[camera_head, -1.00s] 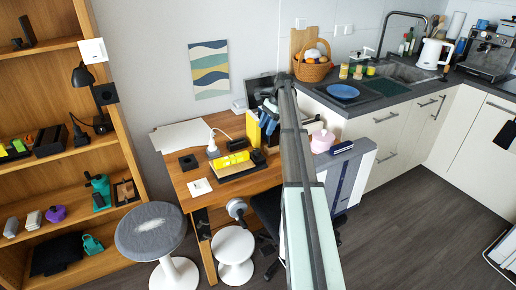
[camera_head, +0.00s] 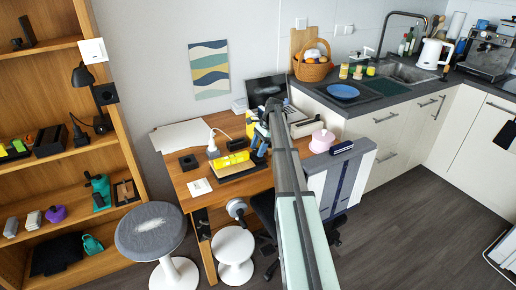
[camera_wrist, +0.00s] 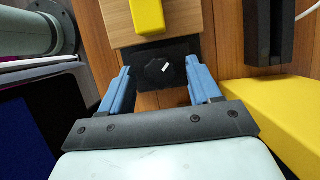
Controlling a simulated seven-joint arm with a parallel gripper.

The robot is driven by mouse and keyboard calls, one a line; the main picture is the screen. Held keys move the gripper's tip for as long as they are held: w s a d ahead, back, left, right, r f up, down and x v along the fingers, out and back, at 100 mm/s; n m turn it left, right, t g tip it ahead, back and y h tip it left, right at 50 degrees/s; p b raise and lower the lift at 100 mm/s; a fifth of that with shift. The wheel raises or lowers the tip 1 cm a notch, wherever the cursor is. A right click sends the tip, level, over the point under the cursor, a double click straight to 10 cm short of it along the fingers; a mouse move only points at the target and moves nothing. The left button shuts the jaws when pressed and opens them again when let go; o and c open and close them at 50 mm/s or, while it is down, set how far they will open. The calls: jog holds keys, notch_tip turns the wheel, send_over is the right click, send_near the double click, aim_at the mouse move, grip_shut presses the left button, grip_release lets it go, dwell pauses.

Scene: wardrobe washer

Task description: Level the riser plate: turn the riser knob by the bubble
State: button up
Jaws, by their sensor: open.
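My gripper (camera_wrist: 158,68) is open, its two blue fingers apart. In the wrist view, a dark many-sided knob (camera_wrist: 155,73) with a small white mark lies between the fingertips; I see no clear contact, and the depth gap cannot be told. The knob is on a black base (camera_wrist: 182,47) beside a wooden plate (camera_wrist: 117,22), which looks like the riser plate. A yellow block (camera_wrist: 147,14) rests on that plate. In the head view, the yellow block (camera_head: 231,160) lies on the desk's riser, left of my gripper (camera_head: 258,146). I cannot read any bubble.
A yellow body (camera_wrist: 270,112) stands close to the right finger. A dark bar (camera_wrist: 270,30) is at the upper right. On the desk (camera_head: 190,178) are a white-topped plug device (camera_head: 213,150) and a pink pot (camera_head: 322,141).

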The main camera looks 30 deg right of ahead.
jog(key=shift+c, duration=0.4)
jog(key=c, duration=1)
jog(key=shift+n, duration=0.3)
jog(key=n+g, duration=0.1)
jog(key=n, duration=0.2)
jog(key=shift+w, duration=0.2)
jog(key=n+g, duration=0.1)
jog(key=n, duration=0.1)
jog(key=n+g+h, duration=0.1)
jog(key=n, duration=0.2)
jog(key=shift+a+n, duration=0.1)
jog(key=shift+n, duration=0.2)
